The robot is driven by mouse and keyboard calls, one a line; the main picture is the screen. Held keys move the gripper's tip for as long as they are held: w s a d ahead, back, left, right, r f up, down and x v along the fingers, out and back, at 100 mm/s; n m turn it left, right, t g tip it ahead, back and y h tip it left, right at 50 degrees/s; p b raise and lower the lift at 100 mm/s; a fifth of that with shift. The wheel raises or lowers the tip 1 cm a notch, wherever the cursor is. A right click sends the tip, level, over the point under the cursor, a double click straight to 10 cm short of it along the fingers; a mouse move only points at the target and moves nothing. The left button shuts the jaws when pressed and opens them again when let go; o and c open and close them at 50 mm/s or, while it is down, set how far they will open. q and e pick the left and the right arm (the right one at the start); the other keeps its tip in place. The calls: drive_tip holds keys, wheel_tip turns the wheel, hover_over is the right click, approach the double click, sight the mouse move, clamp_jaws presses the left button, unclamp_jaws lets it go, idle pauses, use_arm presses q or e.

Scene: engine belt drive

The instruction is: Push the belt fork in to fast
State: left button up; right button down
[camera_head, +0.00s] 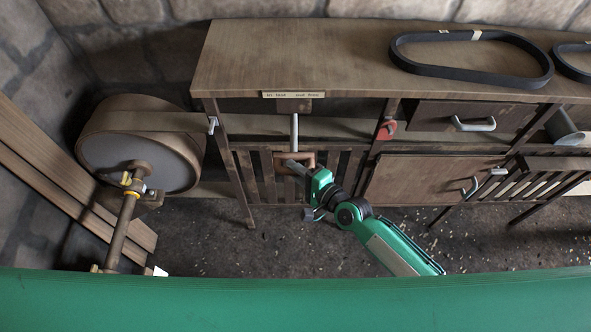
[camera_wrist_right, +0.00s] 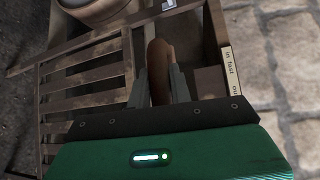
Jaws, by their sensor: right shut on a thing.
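The belt fork shows in the head view as a pale rod (camera_head: 294,130) running from the bench front to a brown wooden handle (camera_head: 306,156). In the right wrist view the rounded brown handle (camera_wrist_right: 158,62) stands between the fingers. My right gripper (camera_head: 298,166) is shut on this handle, in front of the slatted panel. The same gripper shows in the right wrist view (camera_wrist_right: 160,85). A label (camera_head: 290,95) sits on the bench edge above; in the wrist view its label (camera_wrist_right: 229,70) reads "in fast" and "out". My left gripper is not in view.
A belt-wrapped drum (camera_head: 140,155) stands at the left, with a jointed rod (camera_head: 122,225) before it. A red-handled part (camera_head: 386,130) and a drawer (camera_head: 468,121) are right of the fork. A black belt (camera_head: 470,72) lies on the benchtop (camera_head: 300,55).

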drive_tip(key=w+b, duration=0.4)
drive_tip(key=w, duration=0.5)
drive_tip(key=shift+w+b, duration=0.4)
drive_tip(key=c, duration=1.4)
unclamp_jaws()
drive_tip(key=shift+r, duration=0.1)
drive_tip(key=shift+o, duration=0.6)
drive_tip(key=shift+w, duration=0.15)
